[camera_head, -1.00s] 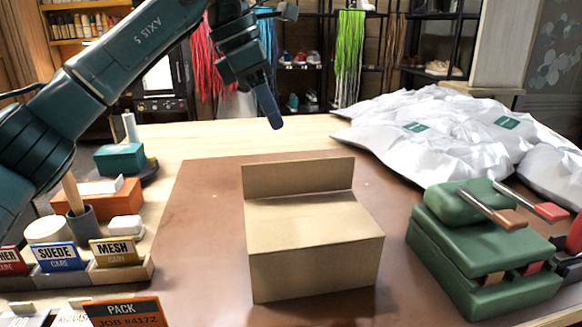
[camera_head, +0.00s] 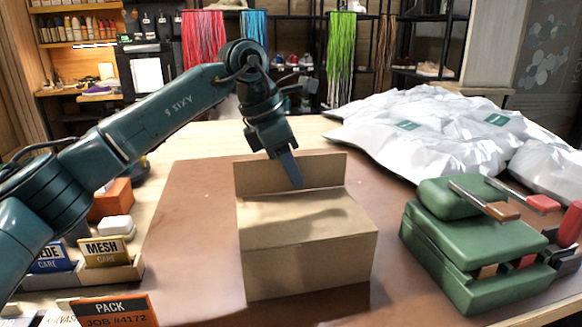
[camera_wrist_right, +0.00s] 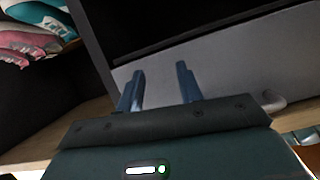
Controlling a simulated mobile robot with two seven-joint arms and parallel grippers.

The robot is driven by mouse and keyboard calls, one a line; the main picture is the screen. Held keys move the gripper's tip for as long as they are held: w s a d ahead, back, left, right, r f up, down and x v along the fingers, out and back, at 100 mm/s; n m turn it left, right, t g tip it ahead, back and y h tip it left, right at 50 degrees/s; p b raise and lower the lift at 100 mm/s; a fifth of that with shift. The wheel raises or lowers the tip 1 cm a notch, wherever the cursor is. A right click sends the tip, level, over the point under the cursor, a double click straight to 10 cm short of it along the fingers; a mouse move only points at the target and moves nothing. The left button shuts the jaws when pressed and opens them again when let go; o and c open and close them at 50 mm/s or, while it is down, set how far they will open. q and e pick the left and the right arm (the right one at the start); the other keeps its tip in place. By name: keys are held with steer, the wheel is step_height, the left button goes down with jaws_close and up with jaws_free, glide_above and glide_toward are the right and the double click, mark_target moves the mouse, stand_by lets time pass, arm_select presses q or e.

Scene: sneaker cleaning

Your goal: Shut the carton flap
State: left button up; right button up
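The tan carton (camera_head: 308,262) stands on the brown mat. Its back flap (camera_head: 325,173) stands upright along the far edge, and the rest of the top looks covered. My left gripper (camera_head: 292,170) points down over the carton's back, its blue tip overlapping the flap in the picture. I cannot tell whether it touches the flap. Its fingers show as one narrow piece, shut, with nothing held. My right gripper (camera_wrist_right: 158,88) shows in the right wrist view, its two blue fingers apart and nothing between them.
A green box-shaped device (camera_head: 470,260) with handles stands right of the carton. White padded bags (camera_head: 440,130) lie behind it. The brown mat (camera_head: 190,230) is bare left of the carton.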

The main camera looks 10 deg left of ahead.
arm_select(q)
steer(key=shift+c, duration=0.3)
jaws_close()
arm_select(e)
steer(key=shift+r, duration=0.1)
